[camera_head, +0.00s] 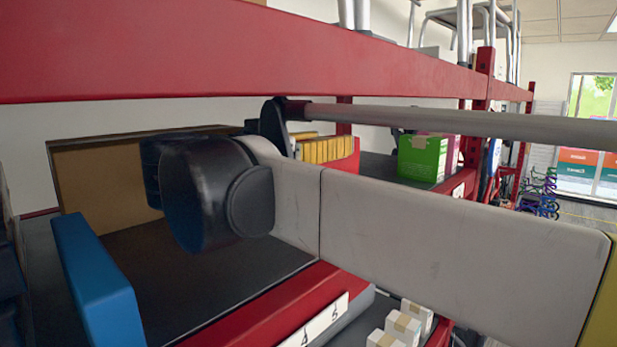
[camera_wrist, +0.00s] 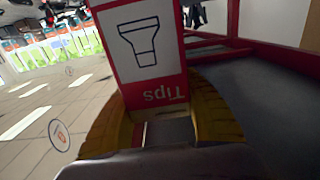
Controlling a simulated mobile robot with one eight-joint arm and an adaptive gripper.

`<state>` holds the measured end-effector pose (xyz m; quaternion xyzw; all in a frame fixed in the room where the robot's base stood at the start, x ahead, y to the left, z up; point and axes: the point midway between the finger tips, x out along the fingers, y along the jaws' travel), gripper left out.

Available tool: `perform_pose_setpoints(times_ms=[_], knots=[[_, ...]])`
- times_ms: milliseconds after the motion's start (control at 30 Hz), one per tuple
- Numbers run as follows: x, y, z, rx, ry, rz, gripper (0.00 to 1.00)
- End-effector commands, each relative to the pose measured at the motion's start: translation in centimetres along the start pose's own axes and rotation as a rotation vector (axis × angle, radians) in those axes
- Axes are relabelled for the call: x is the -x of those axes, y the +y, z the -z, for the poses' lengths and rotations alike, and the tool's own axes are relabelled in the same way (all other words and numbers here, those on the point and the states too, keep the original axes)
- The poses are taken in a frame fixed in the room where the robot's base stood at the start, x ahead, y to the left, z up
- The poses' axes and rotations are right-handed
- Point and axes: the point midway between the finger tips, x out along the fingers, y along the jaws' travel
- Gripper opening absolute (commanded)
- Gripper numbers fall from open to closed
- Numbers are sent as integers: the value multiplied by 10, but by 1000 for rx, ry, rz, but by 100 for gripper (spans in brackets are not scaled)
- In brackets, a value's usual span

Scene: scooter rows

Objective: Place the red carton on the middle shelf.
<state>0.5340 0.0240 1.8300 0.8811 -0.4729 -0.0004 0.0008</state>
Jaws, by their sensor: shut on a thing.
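The red carton (camera_wrist: 150,50) fills the upper middle of the wrist view. It has a white face with a lamp-like drawing and a red band with "Tips" upside down. My gripper (camera_wrist: 158,108) is shut on it, with yellow fingers on both sides. A shelf with a dark deck (camera_head: 175,275) and red front beam (camera_head: 285,300) lies between an upper red beam and a lower level in the head view; it looks like the middle shelf. A dark shelf deck (camera_wrist: 265,105) also shows right of the carton in the wrist view. My arm hides the carton and gripper in the head view.
The upper red beam (camera_head: 250,50) runs close above my arm. A blue object (camera_head: 95,280) and a brown box (camera_head: 100,185) stand on the left. A green box (camera_head: 421,158) and yellow items (camera_head: 328,149) stand further along. Small white boxes (camera_head: 405,328) sit below.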

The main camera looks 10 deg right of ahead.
Motion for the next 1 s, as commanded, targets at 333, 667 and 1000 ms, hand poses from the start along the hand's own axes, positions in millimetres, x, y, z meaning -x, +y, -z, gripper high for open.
perform_pose_setpoints(times_ms=[333, 667, 1000], knots=[[-74, 2, 3, 0, 1, -7, 6], [-156, 1, 2, 0, 0, -3, 6], [-180, 0, -16, 0, 0, 1, 6]])
